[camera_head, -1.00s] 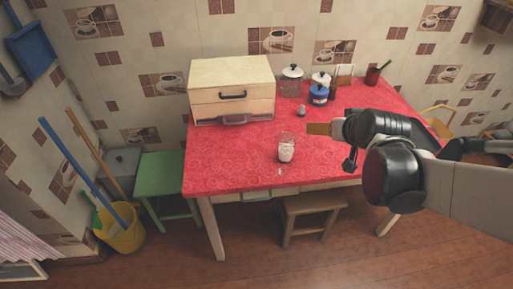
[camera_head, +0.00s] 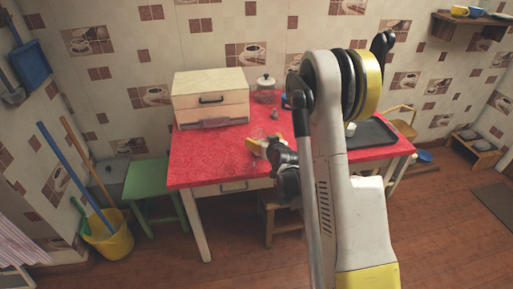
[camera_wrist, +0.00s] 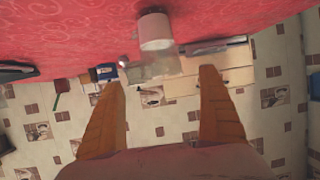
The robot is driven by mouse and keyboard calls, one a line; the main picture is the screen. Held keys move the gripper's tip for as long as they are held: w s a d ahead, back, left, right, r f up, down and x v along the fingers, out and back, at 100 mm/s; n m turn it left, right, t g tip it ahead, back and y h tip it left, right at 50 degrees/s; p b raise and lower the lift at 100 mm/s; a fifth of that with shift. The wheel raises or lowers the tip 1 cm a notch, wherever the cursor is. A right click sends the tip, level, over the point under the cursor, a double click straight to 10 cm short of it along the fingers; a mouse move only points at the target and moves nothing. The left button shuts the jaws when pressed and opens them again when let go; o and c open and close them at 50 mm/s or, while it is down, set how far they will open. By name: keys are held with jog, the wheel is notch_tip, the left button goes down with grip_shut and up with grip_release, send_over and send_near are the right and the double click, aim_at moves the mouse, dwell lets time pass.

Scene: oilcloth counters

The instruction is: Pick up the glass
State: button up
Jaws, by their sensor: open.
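The glass (camera_wrist: 155,32) is clear with white contents low in it and stands on the red table in the wrist view, where the picture is inverted. Its clear upper part lies between the lines of my two finger tips. My gripper (camera_wrist: 160,78) is open, with one orange-brown finger to each side and nothing held. In the head view my gripper (camera_head: 258,147) is low over the table, and the glass cannot be made out clearly behind it.
A wooden drawer box (camera_head: 211,100) and a lidded jar (camera_head: 265,88) stand at the table's back. A dark tray (camera_head: 372,134) lies at the right. The red table (camera_head: 208,160) is clear at the front left.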

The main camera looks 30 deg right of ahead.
aim_at(257, 130)
jog(key=b+x, duration=0.1)
jog(key=x, duration=0.1)
jog(key=b+x, duration=0.1)
jog(key=x, duration=0.2)
jog(key=shift+a+f+b, duration=0.15)
jog(key=shift+f+b, duration=0.15)
jog(key=shift+f, duration=0.05)
jog(key=shift+w, duration=0.4)
jog(key=c, duration=1.5)
jog(key=shift+c, duration=0.2)
jog(key=shift+r, duration=0.25)
jog(key=shift+r+p, duration=0.65)
jog(key=shift+r, duration=0.25)
jog(key=s+d+r+p, duration=0.5)
jog(key=s+d+r, duration=0.2)
jog(key=s+r, duration=0.1)
jog(key=shift+s+d+r, duration=0.35)
jog(key=shift+s+d, duration=0.05)
